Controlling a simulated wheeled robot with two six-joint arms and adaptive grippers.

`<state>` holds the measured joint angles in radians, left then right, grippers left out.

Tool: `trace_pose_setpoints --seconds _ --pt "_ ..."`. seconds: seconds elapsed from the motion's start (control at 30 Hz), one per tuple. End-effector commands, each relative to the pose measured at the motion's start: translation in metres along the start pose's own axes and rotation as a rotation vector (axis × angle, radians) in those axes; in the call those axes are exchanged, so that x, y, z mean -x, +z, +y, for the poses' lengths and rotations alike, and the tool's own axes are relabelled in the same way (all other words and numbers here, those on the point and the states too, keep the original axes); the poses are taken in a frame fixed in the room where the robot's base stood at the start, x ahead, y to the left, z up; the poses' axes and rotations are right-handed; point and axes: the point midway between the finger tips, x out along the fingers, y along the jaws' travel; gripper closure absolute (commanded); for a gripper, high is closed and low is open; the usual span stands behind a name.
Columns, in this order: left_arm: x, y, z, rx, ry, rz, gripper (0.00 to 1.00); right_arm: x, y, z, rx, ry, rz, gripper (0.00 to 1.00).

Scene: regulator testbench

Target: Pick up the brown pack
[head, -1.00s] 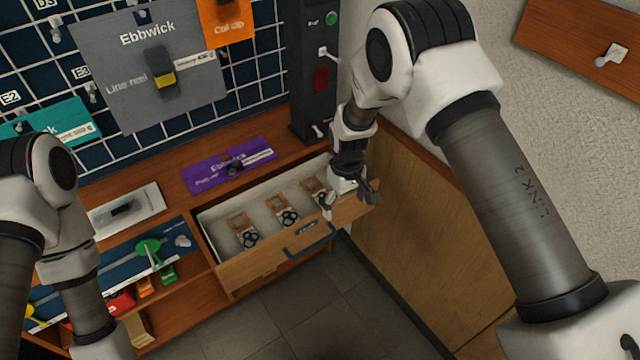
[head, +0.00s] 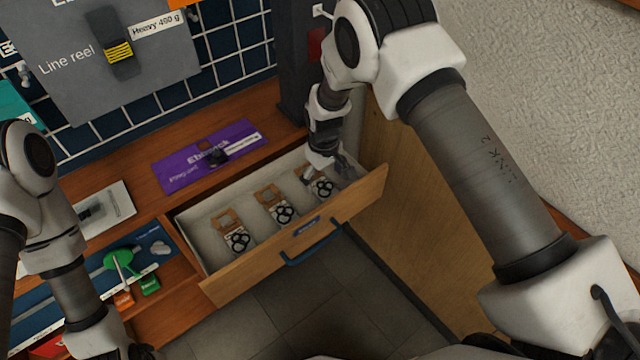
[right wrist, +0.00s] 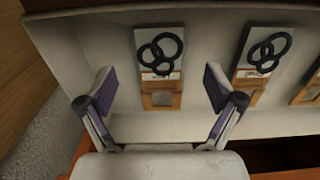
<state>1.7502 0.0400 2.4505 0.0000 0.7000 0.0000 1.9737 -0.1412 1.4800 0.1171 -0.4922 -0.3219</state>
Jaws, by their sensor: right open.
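Three packs lie in a row in the open drawer, each a brown and pale card with black rings: the left pack (head: 237,238), the middle pack (head: 279,210) and the right pack (head: 322,187). My right gripper (head: 332,176) is at the right pack, partly covering it. In the right wrist view my right gripper (right wrist: 158,82) is open and empty, its fingers either side of that pack (right wrist: 160,62). The middle pack (right wrist: 262,58) lies to its right there, and another pack is cut off at the edge. My left gripper is out of view.
The drawer (head: 300,250) has a wooden front and blue handle; its end wall is close to the right gripper. A purple card (head: 210,155) lies on the wooden shelf above. A wooden panel (head: 400,230) stands to the right.

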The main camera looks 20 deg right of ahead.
Motion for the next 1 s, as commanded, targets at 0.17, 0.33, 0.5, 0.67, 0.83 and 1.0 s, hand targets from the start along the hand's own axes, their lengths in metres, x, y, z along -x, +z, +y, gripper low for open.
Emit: trace_pose_setpoints --seconds 0.17,0.33,0.5,0.67,0.83,1.0 --pt "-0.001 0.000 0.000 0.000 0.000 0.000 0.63 -0.025 0.000 0.000 -0.001 0.000 -0.001 0.08" --pt "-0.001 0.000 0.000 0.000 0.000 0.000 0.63 -0.026 0.000 0.000 -0.001 0.000 0.000 0.08" --pt "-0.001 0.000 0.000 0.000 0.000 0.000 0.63 -0.026 0.000 0.000 -0.001 0.000 0.000 0.58" --pt "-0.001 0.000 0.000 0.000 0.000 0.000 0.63 -0.026 0.001 0.000 0.000 0.000 -0.001 0.62" --pt "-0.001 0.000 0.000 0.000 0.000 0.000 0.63 -0.026 0.001 0.000 0.000 0.000 -0.001 0.62" --pt "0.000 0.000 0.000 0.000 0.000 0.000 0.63 -0.019 0.000 0.000 0.000 0.000 -0.001 0.62"
